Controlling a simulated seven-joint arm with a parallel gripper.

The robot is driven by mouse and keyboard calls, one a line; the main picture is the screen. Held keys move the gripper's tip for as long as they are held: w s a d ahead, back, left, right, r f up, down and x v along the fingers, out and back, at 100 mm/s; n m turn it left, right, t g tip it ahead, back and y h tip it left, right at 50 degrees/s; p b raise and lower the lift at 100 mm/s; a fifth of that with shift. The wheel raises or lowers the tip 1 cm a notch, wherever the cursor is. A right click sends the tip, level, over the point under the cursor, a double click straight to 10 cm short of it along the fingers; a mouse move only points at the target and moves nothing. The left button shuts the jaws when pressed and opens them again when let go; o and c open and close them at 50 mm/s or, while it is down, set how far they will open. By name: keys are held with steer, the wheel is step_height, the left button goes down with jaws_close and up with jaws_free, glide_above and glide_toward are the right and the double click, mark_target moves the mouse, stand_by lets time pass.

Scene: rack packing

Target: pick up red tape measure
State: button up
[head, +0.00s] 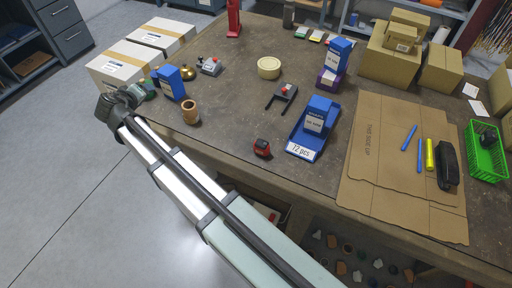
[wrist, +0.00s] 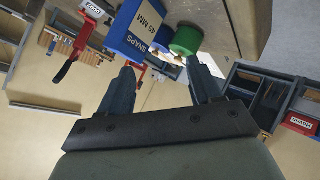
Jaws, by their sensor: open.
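The red tape measure (head: 262,147), small with black parts, sits on the table near its front edge, left of the blue tray, in the head view. I do not make it out in the wrist view. My gripper (wrist: 160,64) is open, with its two fingers apart and nothing held between them. In the head view my gripper (head: 132,95) is at the far left, beside the table's left side and well away from the tape measure. A blue snaps box (wrist: 138,28) and a green roll (wrist: 186,40) show beyond the fingertips.
A blue tray (head: 297,142) holding a blue-and-white box stands just right of the tape measure. A wooden cup (head: 190,112) and a blue box (head: 172,83) stand left. Flat cardboard (head: 370,180) lies right. The table between cup and tape measure is clear.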

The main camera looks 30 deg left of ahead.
steer(key=w+d+r+g+h, duration=0.1)
steer(key=w+d+r, duration=0.25)
steer(key=d, duration=0.55)
steer(key=w+d+r+g, duration=0.1)
steer(key=w+d+r, duration=0.25)
steer(key=d, duration=0.45)
steer(key=w+d+r+g+h, duration=0.1)
steer(key=w+d+r, duration=0.25)
steer(key=d, duration=0.55)
steer(key=n+g+h, duration=0.3)
steer(key=n+g, duration=0.1)
steer(key=g, duration=0.3)
glide_above(262, 143)
step_height(262, 143, down, 8)
steer(key=r, duration=0.1)
steer(key=shift+s+f, duration=0.1)
steer(key=shift+f, duration=3.95)
steer(key=shift+f, duration=0.1)
steer(key=shift+f, duration=2.45)
steer(key=shift+c, duration=0.2)
